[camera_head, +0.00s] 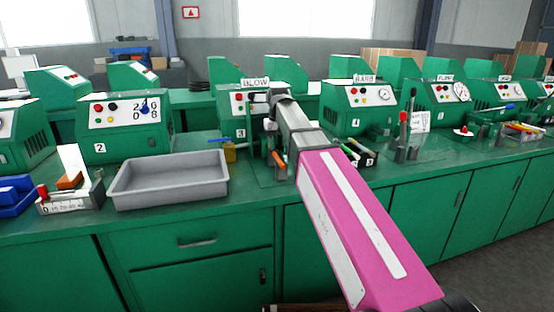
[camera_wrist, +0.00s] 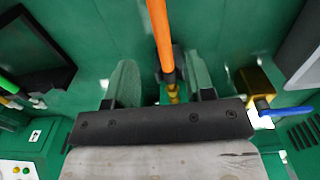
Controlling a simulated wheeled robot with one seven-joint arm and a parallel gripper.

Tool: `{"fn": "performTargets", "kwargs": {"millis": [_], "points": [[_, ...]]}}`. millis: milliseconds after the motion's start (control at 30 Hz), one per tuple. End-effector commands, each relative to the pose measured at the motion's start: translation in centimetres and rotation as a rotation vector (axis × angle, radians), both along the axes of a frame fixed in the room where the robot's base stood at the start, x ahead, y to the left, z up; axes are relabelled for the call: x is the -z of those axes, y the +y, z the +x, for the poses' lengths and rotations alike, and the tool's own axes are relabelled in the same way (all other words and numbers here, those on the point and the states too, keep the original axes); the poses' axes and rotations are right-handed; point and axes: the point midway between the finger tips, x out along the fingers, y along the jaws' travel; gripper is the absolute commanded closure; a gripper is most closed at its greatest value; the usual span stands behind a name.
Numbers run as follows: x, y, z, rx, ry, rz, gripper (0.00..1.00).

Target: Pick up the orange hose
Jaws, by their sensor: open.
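The orange hose (camera_wrist: 162,40) runs down from the top edge of the wrist view and ends at a small brass fitting (camera_wrist: 174,91). In the head view, a short orange piece of the hose (camera_head: 279,158) shows beside my gripper, near machine 3. My gripper (camera_wrist: 160,80) is open, with one green finger to the left of the hose and one to the right. A gap shows between the hose and each finger. I cannot tell how far the hose lies below the fingertips. In the head view my gripper (camera_head: 267,128) is partly hidden by my wrist.
A brass valve (camera_head: 229,150) with a blue lever stands left of the hose; it also shows in the wrist view (camera_wrist: 257,90). A grey tray (camera_head: 172,194) lies farther left. A black tray with tools (camera_head: 358,155) and upright levers (camera_head: 403,132) stand to the right.

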Motion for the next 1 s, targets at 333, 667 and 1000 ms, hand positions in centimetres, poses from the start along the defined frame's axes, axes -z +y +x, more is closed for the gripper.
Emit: {"fn": "performTargets", "kwargs": {"millis": [333, 667, 1000], "points": [[3.8, 0.3, -0.2, 0.0, 0.002, -0.001, 0.51], [5.0, 0.3, -0.1, 0.0, 0.0, 0.0, 0.51], [5.0, 0.3, -0.1, 0.0, 0.0, 0.0, 1.0]]}}
